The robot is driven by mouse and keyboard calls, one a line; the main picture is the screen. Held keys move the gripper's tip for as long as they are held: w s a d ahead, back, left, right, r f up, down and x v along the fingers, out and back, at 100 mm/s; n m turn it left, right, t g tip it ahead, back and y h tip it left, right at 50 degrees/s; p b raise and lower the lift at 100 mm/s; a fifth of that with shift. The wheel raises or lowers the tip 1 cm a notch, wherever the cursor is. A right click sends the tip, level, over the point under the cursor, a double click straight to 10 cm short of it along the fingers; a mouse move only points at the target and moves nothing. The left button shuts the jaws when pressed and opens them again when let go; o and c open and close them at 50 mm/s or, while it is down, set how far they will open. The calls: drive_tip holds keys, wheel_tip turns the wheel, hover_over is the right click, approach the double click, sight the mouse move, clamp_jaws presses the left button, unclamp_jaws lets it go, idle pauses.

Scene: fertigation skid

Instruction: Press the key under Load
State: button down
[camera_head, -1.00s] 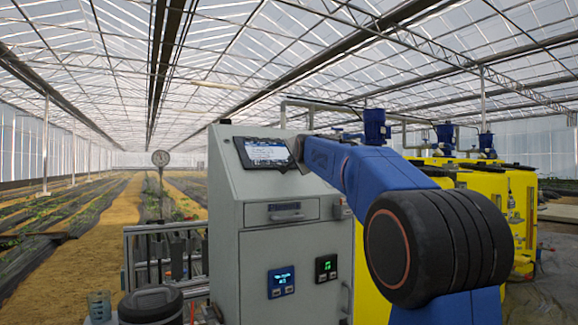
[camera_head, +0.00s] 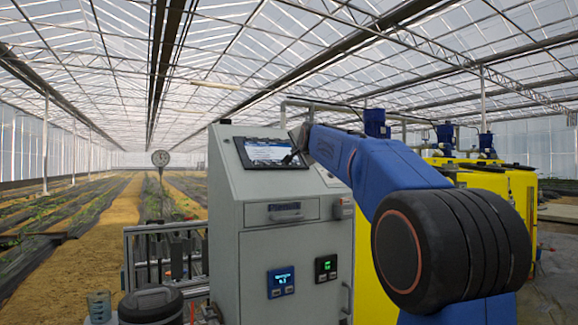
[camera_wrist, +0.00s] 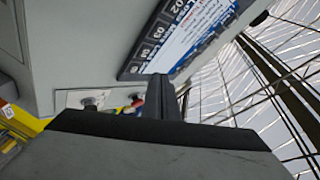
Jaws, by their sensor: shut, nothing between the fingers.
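The control screen (camera_head: 268,152) is a dark-framed panel on the sloped top of the grey cabinet. Its lettering is too small to read in the head view, and I cannot make out Load or the key under it. In the wrist view the screen (camera_wrist: 185,38) is tilted, with dark numbered tiles along one side and white text lines beside them. My gripper (camera_head: 290,159) is in front of the screen's right part and hides some of it. In the wrist view my gripper (camera_wrist: 160,82) is shut and empty, its tip by the screen's lower edge. I cannot tell whether it touches.
The grey cabinet (camera_head: 262,245) has a drawer handle, a blue-lit display (camera_head: 281,282) and a green-lit display (camera_head: 326,268) on its front. Small knobs (camera_wrist: 92,103) show beside the screen in the wrist view. Yellow tanks (camera_head: 500,180) stand behind my arm.

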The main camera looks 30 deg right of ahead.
drive_tip(key=shift+s+r, duration=0.75)
drive_tip(key=shift+r, duration=0.1)
drive_tip(key=shift+f, duration=0.1)
drive_tip(key=s+a+f+n+g+y, duration=0.1)
drive_tip(key=s+a+f+n+g, duration=0.15)
drive_tip(key=s+a+f, duration=0.4)
drive_tip(key=s+a+f+n+g+y, duration=0.1)
drive_tip(key=s+a+f+n, duration=0.25)
drive_tip(key=s+f, duration=0.6)
drive_tip(key=s+a+f+n+g+y, duration=0.15)
drive_tip(key=s+a+f, duration=0.4)
drive_tip(key=f, duration=0.55)
drive_tip(key=s+a+f+n+g, duration=0.3)
drive_tip(key=s+f+n, duration=0.1)
drive_tip(key=s+f, duration=1)
drive_tip(key=s+a+f+n+g, duration=0.3)
drive_tip(key=s+f, duration=1.1)
drive_tip(key=f, duration=0.1)
drive_tip(key=shift+s+f+n+g+y, duration=0.15)
drive_tip(key=shift+s+n+g+y, duration=0.2)
drive_tip(key=shift+g+y, duration=0.1)
